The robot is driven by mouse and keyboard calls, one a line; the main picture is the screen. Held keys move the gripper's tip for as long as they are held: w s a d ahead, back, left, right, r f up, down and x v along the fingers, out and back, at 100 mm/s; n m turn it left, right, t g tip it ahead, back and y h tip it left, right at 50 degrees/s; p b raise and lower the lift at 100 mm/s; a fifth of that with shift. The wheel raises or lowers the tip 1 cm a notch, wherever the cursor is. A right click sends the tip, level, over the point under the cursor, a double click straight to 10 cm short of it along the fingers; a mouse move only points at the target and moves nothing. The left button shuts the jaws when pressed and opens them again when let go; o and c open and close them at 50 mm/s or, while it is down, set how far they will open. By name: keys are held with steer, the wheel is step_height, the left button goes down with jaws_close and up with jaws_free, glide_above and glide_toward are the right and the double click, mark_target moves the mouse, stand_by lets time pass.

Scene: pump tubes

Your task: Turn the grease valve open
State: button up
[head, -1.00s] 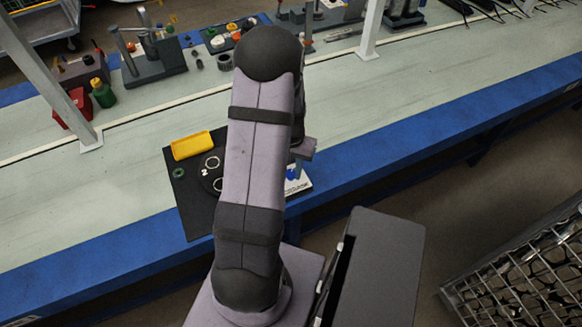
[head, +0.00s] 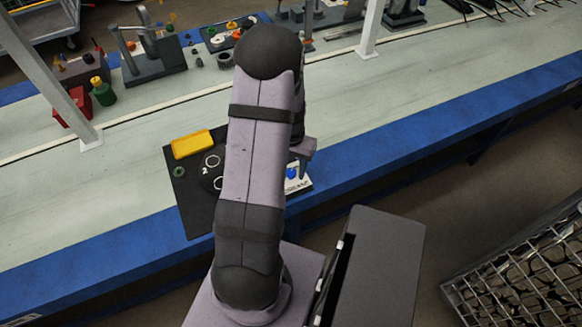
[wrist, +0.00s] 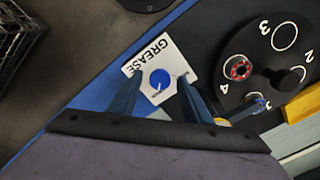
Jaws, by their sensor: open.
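The grease valve is a round blue knob (wrist: 160,80) with a small light mark near its lower edge. It sits on a white plate (wrist: 150,57) lettered GREASE, and it also shows in the head view (head: 292,173), partly hidden by my arm. My gripper (wrist: 158,78) is open and empty. In the wrist view its two fingers lie to the left and right of the knob, with the knob between them in the picture. I cannot tell how far above the plate the fingertips are.
A black numbered disc (wrist: 262,48) with a red ring (wrist: 237,68) and a dark knob lies right of the plate. A yellow tray (head: 193,144) and a green ring (head: 179,172) sit on the black mat (head: 190,203). A blue table edge (head: 400,161) runs close by.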

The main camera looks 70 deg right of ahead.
steer(key=shift+r, duration=0.1)
steer(key=shift+r, duration=3.6)
steer(key=shift+a+n, duration=0.1)
steer(key=shift+n, duration=0.3)
steer(key=a+n+y, duration=0.2)
steer(key=a, duration=1)
steer(key=w+a+r+n+h+p, duration=0.1)
steer(key=w+a+r+n+p, duration=0.3)
steer(key=a, duration=0.5)
steer(key=w+a+r+n+p, duration=0.2)
steer(key=w+a+r+n, duration=0.4)
steer(key=a, duration=0.2)
steer(key=w+a+r+n+h+p, duration=0.1)
steer(key=w+a+r+n+p, duration=0.2)
steer(key=w+a+r+n, duration=0.45)
step_height(320, 180, down, 58)
steer(key=s+a+m+b, duration=0.1)
steer(key=s+m+b, duration=0.1)
steer(key=b, duration=5.4)
steer(key=shift+s+r, duration=0.15)
steer(key=shift+s, duration=0.15)
